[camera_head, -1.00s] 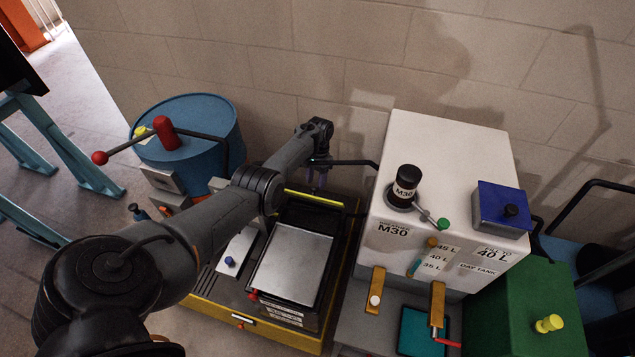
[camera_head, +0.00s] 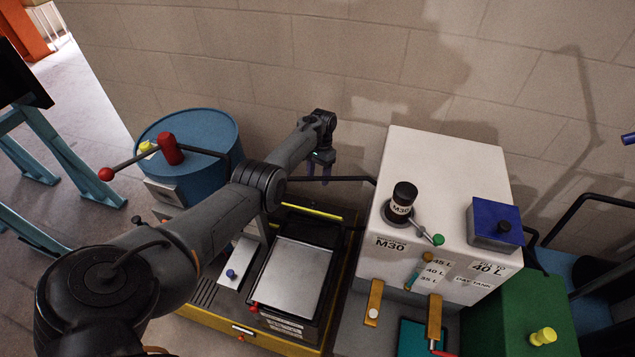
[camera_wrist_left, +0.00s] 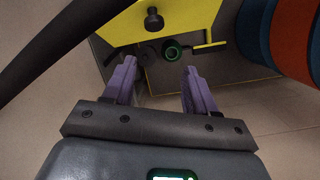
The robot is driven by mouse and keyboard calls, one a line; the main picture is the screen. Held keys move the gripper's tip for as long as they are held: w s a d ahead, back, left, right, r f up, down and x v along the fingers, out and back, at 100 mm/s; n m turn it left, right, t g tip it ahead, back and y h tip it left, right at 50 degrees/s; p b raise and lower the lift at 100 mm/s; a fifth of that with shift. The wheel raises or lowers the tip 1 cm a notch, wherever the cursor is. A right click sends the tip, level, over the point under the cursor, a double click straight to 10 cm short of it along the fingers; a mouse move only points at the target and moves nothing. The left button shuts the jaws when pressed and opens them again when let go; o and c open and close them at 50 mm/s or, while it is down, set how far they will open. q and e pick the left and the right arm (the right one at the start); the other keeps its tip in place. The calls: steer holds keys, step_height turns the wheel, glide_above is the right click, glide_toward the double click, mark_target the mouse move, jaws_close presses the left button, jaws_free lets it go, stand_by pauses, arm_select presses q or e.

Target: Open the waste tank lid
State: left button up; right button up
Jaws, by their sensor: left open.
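No label in view reads waste tank, so I cannot tell which container it is. A blue round drum (camera_head: 210,140) with a red upright grip (camera_head: 170,149) stands at the left in the head view. A green box (camera_head: 510,310) with a yellow knob (camera_head: 543,336) stands at the lower right. My left gripper (camera_head: 318,175) hangs open by the wall, right of the drum. In the left wrist view, its empty fingers (camera_wrist_left: 160,85) point towards a yellow plate (camera_wrist_left: 185,18) and a green-ringed round port (camera_wrist_left: 172,50). My right gripper is not clearly seen.
A white tank (camera_head: 445,170) marked M30 stands right of centre, with a blue box (camera_head: 493,222) on top. A silver-topped unit (camera_head: 290,270) sits on a yellow-edged base below my left arm. A small blue piece (camera_head: 628,138) shows at the right edge, possibly a fingertip.

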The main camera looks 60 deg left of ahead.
arm_select(q)
steer(key=shift+v, duration=1.25)
steer(key=shift+c, duration=0.3)
